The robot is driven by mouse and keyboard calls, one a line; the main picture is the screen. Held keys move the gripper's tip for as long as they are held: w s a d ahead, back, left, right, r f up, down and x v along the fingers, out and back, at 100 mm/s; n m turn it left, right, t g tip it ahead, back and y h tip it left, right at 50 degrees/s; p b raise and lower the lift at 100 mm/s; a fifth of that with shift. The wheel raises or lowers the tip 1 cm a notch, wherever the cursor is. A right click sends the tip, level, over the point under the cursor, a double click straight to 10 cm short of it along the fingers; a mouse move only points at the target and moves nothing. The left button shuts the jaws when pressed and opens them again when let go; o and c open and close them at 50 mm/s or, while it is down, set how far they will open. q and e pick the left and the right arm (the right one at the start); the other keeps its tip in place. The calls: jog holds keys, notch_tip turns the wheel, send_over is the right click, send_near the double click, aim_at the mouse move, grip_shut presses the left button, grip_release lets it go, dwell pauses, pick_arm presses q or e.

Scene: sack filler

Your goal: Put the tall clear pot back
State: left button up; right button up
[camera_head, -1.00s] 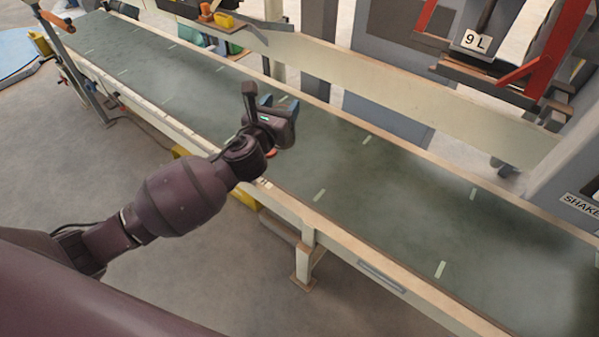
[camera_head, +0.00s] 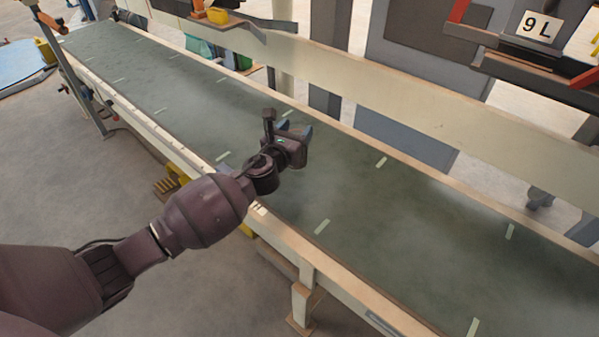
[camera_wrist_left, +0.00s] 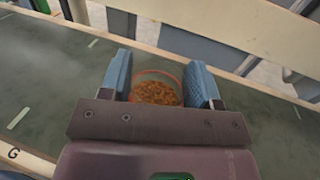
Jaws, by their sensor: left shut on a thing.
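My left gripper (camera_head: 298,134) is over the dark green belt (camera_head: 430,235) in the head view. In the left wrist view its two blue-padded fingers (camera_wrist_left: 160,84) are shut on a round clear pot (camera_wrist_left: 155,76) with a reddish rim and orange-brown grains inside. The pot is seen from above, so its height cannot be told. In the head view the gripper hides the pot. I cannot tell whether the pot's bottom touches the belt. My right gripper is not in view.
A pale rail (camera_head: 420,102) runs along the belt's far side. A machine with a "9 L" label (camera_head: 540,27) stands at the upper right. A yellow thing (camera_head: 218,15) sits on a ledge at the top. The visible belt around the gripper is clear, with pale marks.

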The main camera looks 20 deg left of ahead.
pick_arm(q)
notch_tip(320, 180, down, 9)
jog(key=b, duration=0.4)
jog(key=shift+s, duration=0.1)
jog(key=shift+f, duration=0.1)
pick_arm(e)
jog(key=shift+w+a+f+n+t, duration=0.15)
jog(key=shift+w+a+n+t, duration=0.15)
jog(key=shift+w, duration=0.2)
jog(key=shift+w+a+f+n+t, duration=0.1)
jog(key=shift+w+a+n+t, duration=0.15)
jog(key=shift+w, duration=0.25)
pick_arm(q)
notch_tip(320, 180, down, 4)
jog(key=b, duration=0.3)
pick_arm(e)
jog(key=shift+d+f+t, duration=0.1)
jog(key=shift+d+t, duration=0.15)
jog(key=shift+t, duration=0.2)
pick_arm(q)
jog(key=shift+f, duration=0.1)
jog(key=o, duration=0.8)
jog(key=shift+c, duration=0.2)
jog(key=o, duration=0.4)
